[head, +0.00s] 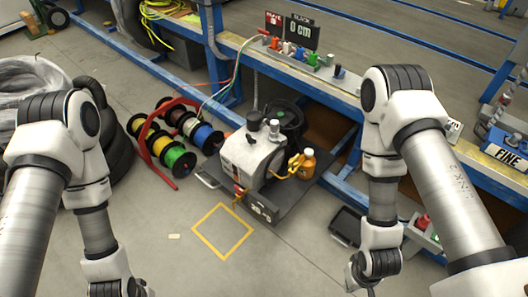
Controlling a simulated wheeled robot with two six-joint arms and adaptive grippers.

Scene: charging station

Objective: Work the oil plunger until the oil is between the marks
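A white-grey machine (252,158) stands on a dark platform (262,208) in the middle of the head view. It has a dark knob and a light cap on top. An orange bottle with a white cap (305,164) stands at its right side, beside yellow fittings. I cannot tell for sure which part is the oil plunger, and no oil level or marks can be made out. My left arm reaches down at the lower left and my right arm at the lower right, both apart from the machine.
Several cable spools on a red rack (160,142) stand left of the machine. A yellow square (222,231) marks clear floor in front. A black tray (346,226) lies at right.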

